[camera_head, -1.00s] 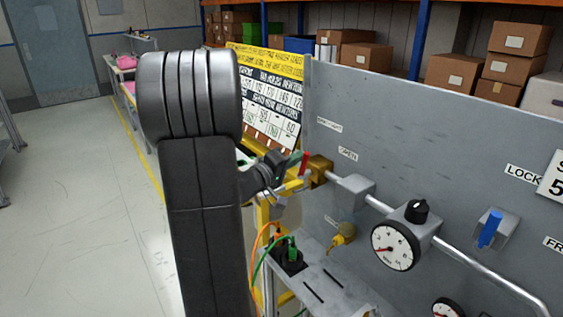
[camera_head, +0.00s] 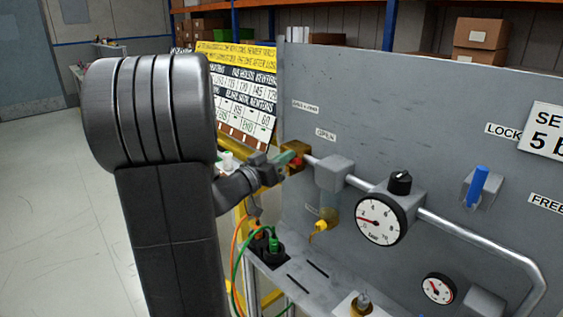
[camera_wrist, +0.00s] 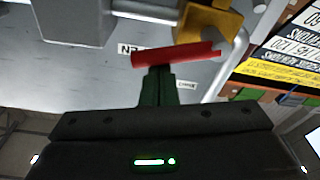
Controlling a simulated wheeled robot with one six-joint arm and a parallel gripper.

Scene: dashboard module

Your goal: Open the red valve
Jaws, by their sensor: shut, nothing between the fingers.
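The red valve handle (camera_wrist: 175,54) lies across the wrist view in front of the grey panel. It sits on a brass valve body (camera_wrist: 208,28) at the end of a metal pipe. In the head view the brass body (camera_head: 295,153) is at the pipe's left end, and only a little red shows beside my gripper. My gripper (camera_wrist: 158,72) has green fingers, closed together, with their tips at the near side of the red handle. The handle is not between them; I cannot tell whether they touch it. My gripper also shows in the head view (camera_head: 287,158).
A grey block (camera_head: 334,173), a pressure gauge (camera_head: 381,219) with a black knob and a blue lever (camera_head: 477,186) lie to the right along the panel. A yellow nozzle (camera_head: 322,226) hangs below. Orange and green cables run left of the shelf (camera_head: 300,272).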

